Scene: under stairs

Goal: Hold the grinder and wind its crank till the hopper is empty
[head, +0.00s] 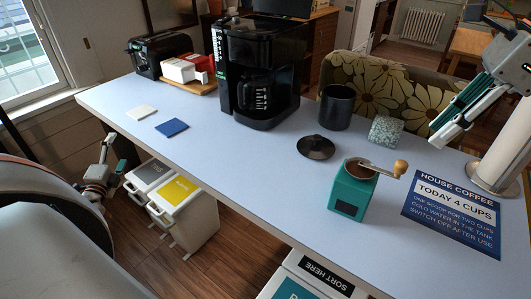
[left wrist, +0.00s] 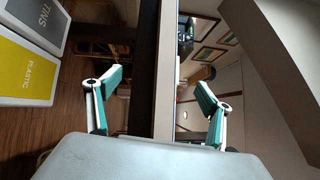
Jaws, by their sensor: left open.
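The grinder (head: 352,188) is a teal box standing upright on the table, right of its middle. Its open round hopper (head: 355,169) shows brown inside; how full it is I cannot tell. The crank (head: 383,170) points right and ends in a wooden knob (head: 400,168). My left gripper (head: 112,165) is low at the left, beyond the table's near edge and far from the grinder. In the left wrist view (left wrist: 160,85) its teal-padded fingers are wide apart and empty. My right gripper (head: 432,140) hangs above the table, right of and behind the grinder, not touching it; its finger gap is unclear.
A black lid (head: 316,147), dark canister (head: 337,107) and speckled block (head: 385,131) stand behind the grinder. A blue sign (head: 455,212) lies right of it. A coffee maker (head: 262,70) is further back. Bins (head: 180,200) stand below the table.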

